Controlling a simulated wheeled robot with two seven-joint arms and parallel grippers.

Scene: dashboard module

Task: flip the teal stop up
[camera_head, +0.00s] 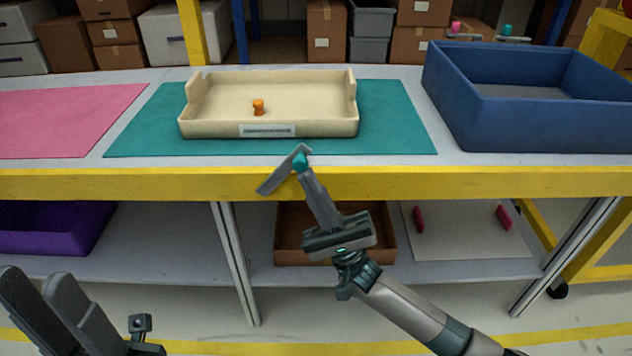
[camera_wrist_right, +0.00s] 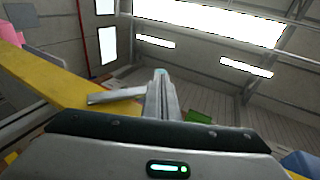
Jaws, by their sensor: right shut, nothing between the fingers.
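The teal stop (camera_head: 301,162) is at the table's front edge, a small teal piece by the upper end of a slanted grey flap (camera_head: 277,175). My right gripper (camera_head: 304,172) reaches up from below, with its closed fingertips right at the teal piece; I cannot tell whether they touch. In the right wrist view, the shut fingers (camera_wrist_right: 163,95) point ahead, a bit of teal (camera_wrist_right: 160,72) shows at their tips, and the grey flap (camera_wrist_right: 115,97) is to their left. My left gripper (camera_head: 35,275) is at the lower left, its fingers apart and empty, away from the table.
A cream tray (camera_head: 225,128) with an orange knob (camera_head: 258,107) lies on the teal mat (camera_head: 400,140). A blue bin (camera_head: 540,125) stands right, a pink mat (camera_head: 60,120) left. The yellow table edge (camera_head: 130,184) is above a lower shelf with bins.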

